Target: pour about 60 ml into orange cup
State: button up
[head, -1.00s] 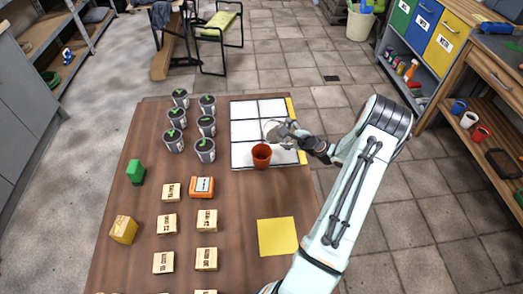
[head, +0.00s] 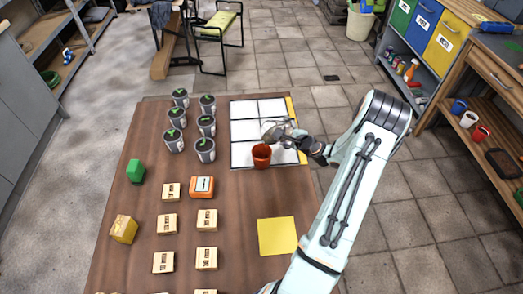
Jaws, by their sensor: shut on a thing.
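The vessel looks tilted toward the left, close behind and above the orange cup's rim. Whether the two touch, and whether any liquid is in the vessel, in the cup or flowing, is too small to tell. My gripper's fingers partly cover the vessel.
The white-panelled board (head: 244,111) lies on the wooden table (head: 230,226). Several plant pots (head: 205,150) stand to its left. An orange device (head: 202,187), several labelled wooden blocks (head: 207,219), a green block (head: 135,171) and a yellow sheet (head: 277,237) lie nearer.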

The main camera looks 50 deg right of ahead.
jog(key=shift+w+a+r, duration=0.1)
jog(key=shift+a+r, duration=0.15)
jog(key=shift+a, duration=0.2)
dwell(0.6)
jog(key=shift+r+n+h, duration=0.3)
jog(key=shift+n+h, duration=0.1)
dwell(0.5)
jog(key=shift+d+r+p, duration=0.2)
jog(key=shift+d+p, duration=0.1)
jog(key=shift+d+r+n+h, duration=0.1)
jog(key=shift+d+n+h, duration=0.2)
notch_tip(320, 180, down, 4)
jog(key=m+y, duration=0.3)
jog(key=shift+r+m+t+y, duration=0.35)
jog(key=shift+m+y, duration=0.25)
jog(key=shift+y, duration=0.1)
jog(key=shift+d+f, duration=0.2)
jog(key=shift+f, duration=0.4)
